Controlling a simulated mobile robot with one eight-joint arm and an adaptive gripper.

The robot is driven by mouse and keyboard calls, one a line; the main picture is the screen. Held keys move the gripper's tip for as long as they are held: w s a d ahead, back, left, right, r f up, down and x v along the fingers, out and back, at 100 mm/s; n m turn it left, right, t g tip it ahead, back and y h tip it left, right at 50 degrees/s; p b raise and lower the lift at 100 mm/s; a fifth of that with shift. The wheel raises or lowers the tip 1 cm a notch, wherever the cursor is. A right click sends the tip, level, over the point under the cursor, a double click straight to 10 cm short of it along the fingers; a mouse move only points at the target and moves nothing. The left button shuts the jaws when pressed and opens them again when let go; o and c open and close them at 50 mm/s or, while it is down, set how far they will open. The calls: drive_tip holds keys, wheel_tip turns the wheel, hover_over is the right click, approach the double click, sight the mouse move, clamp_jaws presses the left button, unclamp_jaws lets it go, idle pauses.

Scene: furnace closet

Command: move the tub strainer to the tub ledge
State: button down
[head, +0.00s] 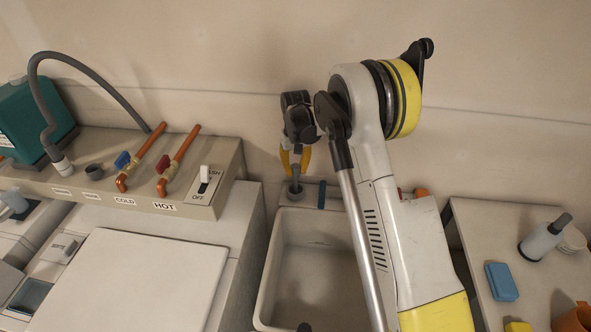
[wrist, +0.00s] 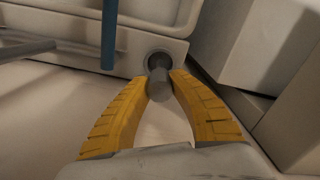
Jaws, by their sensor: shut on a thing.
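My gripper (head: 296,172) has yellow fingers and points down at the back of the white tub (head: 262,300). It is shut on the tub strainer (head: 296,188), a small grey round piece with a post. In the wrist view the grey post of the strainer (wrist: 160,84) is between the yellow fingertips (wrist: 162,82), with its round rim beyond. The strainer is over the tub ledge (head: 309,197), towards its left end; I cannot tell whether it touches. The ledge also shows in the wrist view (wrist: 75,60).
A blue upright piece (head: 322,194) is on the ledge just right of the strainer. A washer (head: 150,285) and a raised box with pipes and a switch (head: 130,165) are at the left. A table (head: 500,225) with a blue sponge (head: 501,282) is at the right.

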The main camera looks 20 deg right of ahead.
drive_tip(key=shift+s+a+f+b, duration=0.1)
drive_tip(key=shift+s+f+b, duration=0.2)
drive_tip(key=shift+f+b, duration=0.2)
drive_tip(key=c, duration=1.2)
unclamp_jaws()
wheel_tip(320, 180, up, 9)
drive_tip(key=s, duration=0.1)
drive_tip(key=shift+a, duration=0.3)
drive_tip(key=shift+s+r, duration=0.1)
